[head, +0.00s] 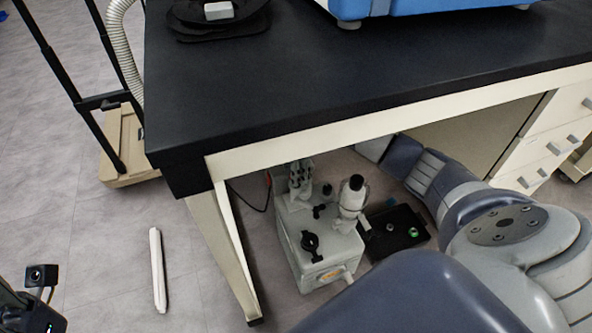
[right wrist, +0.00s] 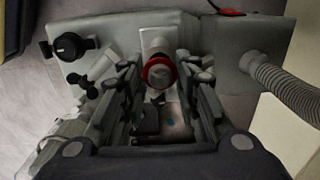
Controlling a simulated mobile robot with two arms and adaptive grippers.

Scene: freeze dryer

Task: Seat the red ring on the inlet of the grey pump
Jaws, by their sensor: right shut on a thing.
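The grey pump (head: 325,262) stands on the floor under the black bench. It also shows in the right wrist view (right wrist: 215,32). My right arm reaches in under the bench from the right, and its gripper (head: 301,178) is over the far part of the pump. In the right wrist view the red ring (right wrist: 149,83) is between the fingertips of my right gripper (right wrist: 158,76), which is shut on it. The ring lines up with the pale inlet (right wrist: 158,40); whether they touch I cannot tell. My left gripper (head: 30,305) is mostly cut off at the lower left.
The bench (head: 300,80) overhangs the pump, with a pale leg (head: 222,250) at its left. A white-bodied cylinder (head: 351,198) rises from the pump. A dark tray (head: 396,238) lies on its right. A ribbed hose (right wrist: 272,80) is at right in the wrist view.

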